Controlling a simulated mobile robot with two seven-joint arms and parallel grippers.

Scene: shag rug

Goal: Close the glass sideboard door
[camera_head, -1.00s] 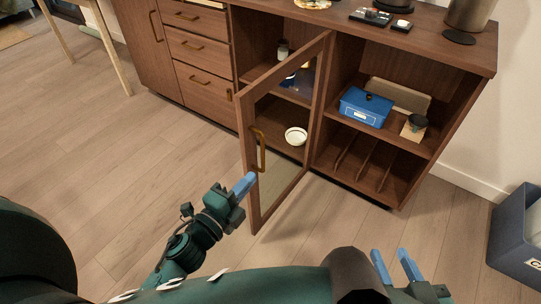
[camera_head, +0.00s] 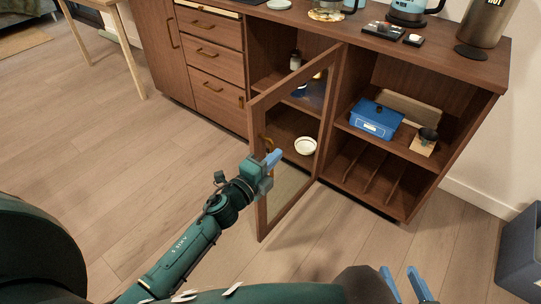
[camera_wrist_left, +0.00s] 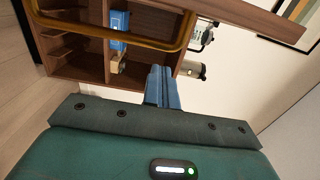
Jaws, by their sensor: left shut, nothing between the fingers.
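The glass sideboard door (camera_head: 258,104) has a wooden frame and stands swung out from the wooden sideboard (camera_head: 466,64). Its brass handle (camera_head: 268,146) is on the outer frame side, and it also shows large and close in the left wrist view (camera_wrist_left: 120,42). My left gripper (camera_head: 273,158) is shut and empty, its blue fingertips in front of the door frame just below the handle. I cannot tell whether they touch the door. My right gripper (camera_head: 405,284) is at the bottom edge, its two blue fingers apart, away from the door.
A kettle (camera_head: 408,10) and a metal canister (camera_head: 485,22) stand on top. A grey bin (camera_head: 522,250) is at the lower right. Floor on the left is clear.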

